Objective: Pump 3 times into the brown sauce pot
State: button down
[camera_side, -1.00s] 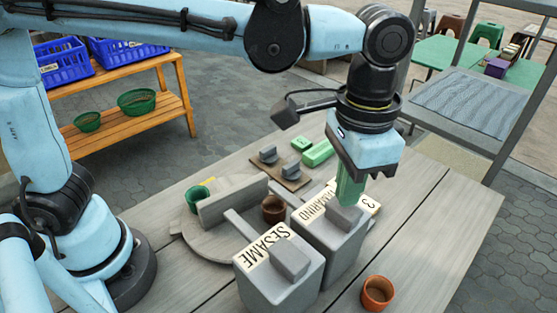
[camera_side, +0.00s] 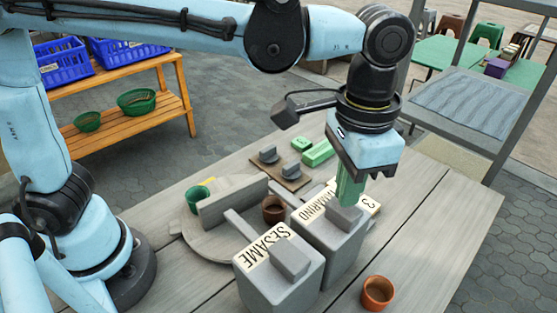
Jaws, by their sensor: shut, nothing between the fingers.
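A grey dispenser labelled TAMARIND (camera_side: 335,245) stands on the table with a block-shaped pump head (camera_side: 345,217) on top. My gripper (camera_side: 350,192) is shut, its green fingers pointing down at that pump head; they look to be touching it or just above it. A second grey dispenser labelled SESAME (camera_side: 278,280) stands in front and to the left. A small brown pot (camera_side: 274,211) sits on the round grey turntable (camera_side: 205,243), near the dispensers' spouts. A card reading 3 (camera_side: 369,205) is partly hidden behind the TAMARIND dispenser.
A green cup (camera_side: 198,200) stands on the turntable beyond an upright grey divider (camera_side: 232,203). An orange-brown pot (camera_side: 377,293) stands at the front right. Green blocks (camera_side: 318,153) and a brown board with grey knobs (camera_side: 287,176) lie behind. The table's right side is clear.

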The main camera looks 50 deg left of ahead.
jog(key=shift+f, duration=0.45)
jog(key=shift+f, duration=0.85)
dwell(0.4)
jog(key=shift+r, duration=1.55)
jog(key=shift+f, duration=0.15)
jog(key=shift+f, duration=0.4)
